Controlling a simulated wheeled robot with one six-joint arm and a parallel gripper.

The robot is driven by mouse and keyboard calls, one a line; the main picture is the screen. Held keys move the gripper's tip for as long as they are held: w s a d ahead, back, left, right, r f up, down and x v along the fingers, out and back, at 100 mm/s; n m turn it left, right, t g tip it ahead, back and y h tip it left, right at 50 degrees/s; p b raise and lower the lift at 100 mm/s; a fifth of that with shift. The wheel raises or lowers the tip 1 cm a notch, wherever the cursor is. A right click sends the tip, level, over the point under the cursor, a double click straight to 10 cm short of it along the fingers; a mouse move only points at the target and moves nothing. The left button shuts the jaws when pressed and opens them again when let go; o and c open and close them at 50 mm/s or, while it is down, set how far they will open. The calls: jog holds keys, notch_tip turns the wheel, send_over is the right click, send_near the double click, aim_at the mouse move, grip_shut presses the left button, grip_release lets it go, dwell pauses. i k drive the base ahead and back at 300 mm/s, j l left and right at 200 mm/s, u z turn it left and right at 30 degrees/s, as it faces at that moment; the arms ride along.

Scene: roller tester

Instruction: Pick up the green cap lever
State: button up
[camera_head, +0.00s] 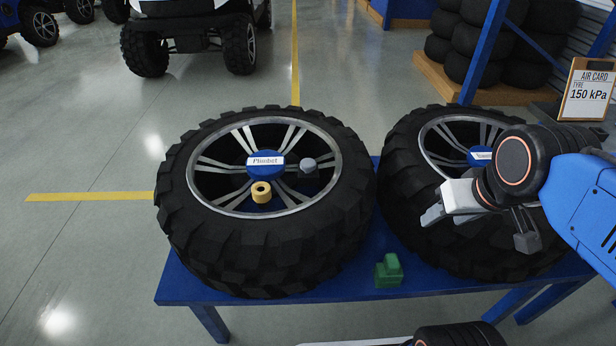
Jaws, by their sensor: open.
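The green cap lever (389,271) is a small green block with a raised part. It stands on the front edge area of the blue table (330,291), in the gap between the two tyres. My gripper (478,230) is at the right, in front of the right tyre, above and to the right of the green lever. Its fingers are apart and nothing shows between them. The gripper and the lever are clearly apart.
The left wheel (265,270) lies flat with a yellow ring (261,192) and a grey-topped black piece (308,168) on its rim. The right wheel (405,190) is partly behind my arm. A card reading 150 kPa (588,93) stands at right. Stacked tyres (500,40) are behind.

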aim_at(388, 275)
jog(key=k+l+u, duration=0.1)
jog(key=k, duration=0.2)
jog(key=k+l+u, duration=0.55)
jog(key=u, duration=0.15)
jog(key=k+l+u, duration=0.35)
jog(key=i+j, duration=0.05)
jog(key=j, duration=0.05)
